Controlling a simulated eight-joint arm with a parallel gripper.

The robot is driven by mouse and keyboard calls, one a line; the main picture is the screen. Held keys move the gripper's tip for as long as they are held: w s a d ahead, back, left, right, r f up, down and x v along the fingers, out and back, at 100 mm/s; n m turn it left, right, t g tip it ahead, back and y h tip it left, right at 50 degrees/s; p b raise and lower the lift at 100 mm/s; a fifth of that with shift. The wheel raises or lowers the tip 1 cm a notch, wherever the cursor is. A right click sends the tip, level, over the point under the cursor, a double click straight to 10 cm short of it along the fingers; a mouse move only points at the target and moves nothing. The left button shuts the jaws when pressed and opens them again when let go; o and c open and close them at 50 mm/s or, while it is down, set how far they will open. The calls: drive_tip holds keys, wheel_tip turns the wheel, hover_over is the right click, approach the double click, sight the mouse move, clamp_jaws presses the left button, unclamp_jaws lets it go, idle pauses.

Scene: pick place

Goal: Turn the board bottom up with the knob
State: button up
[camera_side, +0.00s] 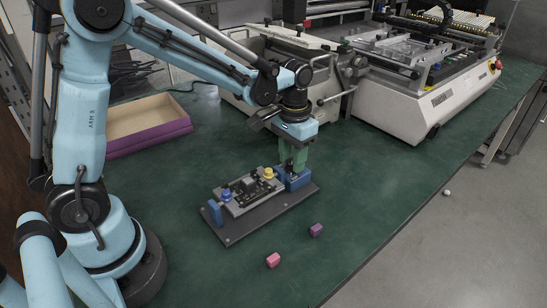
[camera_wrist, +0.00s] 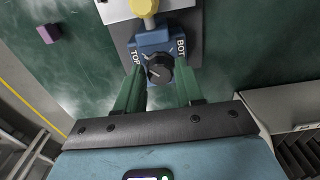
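The dark round knob (camera_wrist: 160,69) sits on a blue housing (camera_wrist: 153,41) marked TOP on the left and BOT on the right in the wrist view. Its pale mark appears to lie toward the TOP side. My gripper (camera_wrist: 160,78) has its green fingers on either side of the knob, with gaps showing, so it is open. In the side view my gripper (camera_side: 299,156) is down over the blue housing (camera_side: 293,179) and hides the knob. The board (camera_side: 247,191), grey with dark parts, lies between two blue supports on a dark base plate (camera_side: 233,236).
A blue knob (camera_side: 227,194) and a yellow knob (camera_side: 268,173) stand by the board. A pink cube (camera_side: 273,260) and a purple cube (camera_side: 316,230) lie in front. A purple-sided open box (camera_side: 148,122) is behind left. Large machines (camera_side: 430,75) stand behind.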

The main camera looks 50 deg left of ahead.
clamp_jaws()
drive_tip(key=shift+m, duration=0.3)
drive_tip(key=m, duration=0.3)
drive_tip(key=shift+m, duration=0.4)
drive_tip(key=m, duration=1.3)
drive_tip(key=shift+m, duration=0.3)
